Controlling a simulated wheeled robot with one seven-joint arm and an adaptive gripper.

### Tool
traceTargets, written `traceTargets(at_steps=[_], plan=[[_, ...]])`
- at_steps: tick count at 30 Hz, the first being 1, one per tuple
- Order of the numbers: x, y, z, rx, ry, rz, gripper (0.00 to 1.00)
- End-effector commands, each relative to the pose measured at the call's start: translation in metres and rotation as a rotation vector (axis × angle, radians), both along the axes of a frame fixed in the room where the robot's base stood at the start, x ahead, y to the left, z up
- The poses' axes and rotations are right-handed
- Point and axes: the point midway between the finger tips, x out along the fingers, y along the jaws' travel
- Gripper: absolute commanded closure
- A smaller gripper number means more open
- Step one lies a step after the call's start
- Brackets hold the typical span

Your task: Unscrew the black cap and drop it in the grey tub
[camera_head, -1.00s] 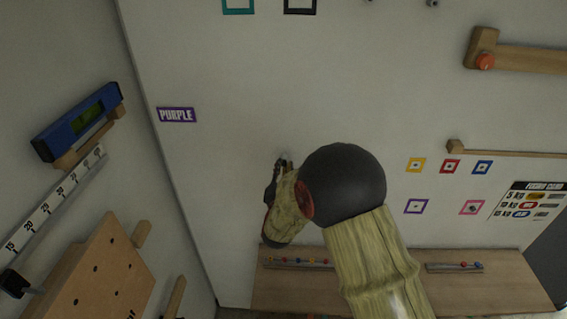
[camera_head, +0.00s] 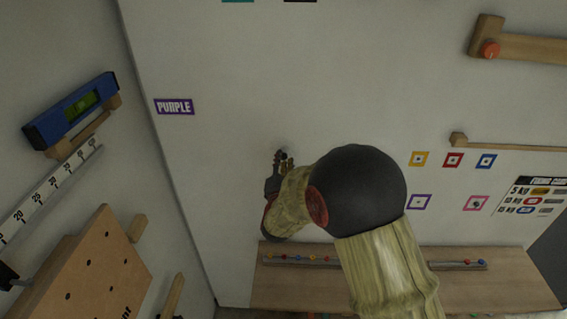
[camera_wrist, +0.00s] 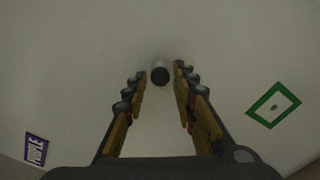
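The black cap (camera_wrist: 160,77) shows in the wrist view as a small dark round end on a pale stub standing out from the white wall. My gripper (camera_wrist: 159,86) is open, with one finger on each side of the cap and a visible gap to it. In the head view my gripper (camera_head: 283,160) is up by the wall, and the cap is too small and covered to tell clearly. The grey tub is not seen in any view.
A purple label (camera_head: 174,107) is on the wall to the left. A wooden shelf (camera_head: 300,290) runs below my arm. A blue spirit level (camera_head: 72,110) and a pegboard (camera_head: 95,270) are on the left wall. Wall around the cap is clear.

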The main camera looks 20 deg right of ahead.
Motion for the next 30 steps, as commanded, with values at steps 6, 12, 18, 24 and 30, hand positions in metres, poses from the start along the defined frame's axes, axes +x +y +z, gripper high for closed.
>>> traceTargets(at_steps=[6,12,18,24,30], plan=[[0.0002,0.0002,-0.0011,0.162,-0.054,0.000,0.73],[0.0003,0.0004,-0.0023,0.296,-0.101,0.000,0.73],[0.0002,0.0004,-0.0036,0.537,-0.178,0.000,0.73],[0.0002,0.0007,0.0001,0.649,-0.212,-0.001,0.73],[0.0001,0.0005,-0.0029,0.818,-0.269,0.001,0.73]])
